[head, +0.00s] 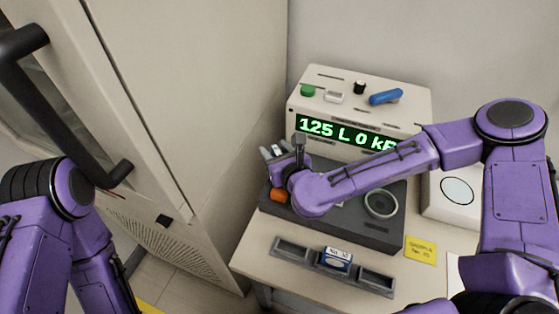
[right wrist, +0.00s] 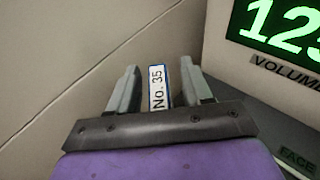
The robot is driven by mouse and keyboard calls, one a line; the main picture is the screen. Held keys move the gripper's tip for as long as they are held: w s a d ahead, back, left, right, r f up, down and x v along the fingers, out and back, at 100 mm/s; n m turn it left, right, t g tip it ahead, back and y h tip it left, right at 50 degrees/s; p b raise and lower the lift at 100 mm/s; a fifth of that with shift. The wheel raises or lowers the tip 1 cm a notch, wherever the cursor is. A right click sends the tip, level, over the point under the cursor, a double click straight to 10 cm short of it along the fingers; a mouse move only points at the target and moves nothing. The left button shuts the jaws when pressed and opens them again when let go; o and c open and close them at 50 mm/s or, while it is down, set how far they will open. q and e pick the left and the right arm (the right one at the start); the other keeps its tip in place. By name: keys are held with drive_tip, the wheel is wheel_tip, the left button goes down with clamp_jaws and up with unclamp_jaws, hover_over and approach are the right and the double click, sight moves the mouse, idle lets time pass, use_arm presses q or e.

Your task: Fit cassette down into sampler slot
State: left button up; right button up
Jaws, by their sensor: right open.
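The sampler (head: 400,120) has a pale housing with a green display and a dark base (head: 335,220) in front. My right gripper (head: 271,152) is at the base's left end, and it also shows in the right wrist view (right wrist: 160,85). It is open. A cassette labelled No. 35 (right wrist: 158,88) stands between its two fingers, narrow face toward the camera. Whether it touches a finger or is seated in the slot I cannot tell; the slot is hidden behind my gripper and arm. My left arm is at the left edge; its gripper is out of view.
A grey rack (head: 290,252) at the table front holds another labelled cassette (head: 337,259) in its middle. A tall cabinet (head: 200,100) stands close on the left. A white device (head: 440,205) and a yellow note (head: 420,250) lie to the right.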

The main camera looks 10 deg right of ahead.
drive_tip(key=shift+w+f, duration=0.15)
drive_tip(key=shift+w, duration=0.05)
drive_tip(key=shift+s, duration=0.1)
clamp_jaws()
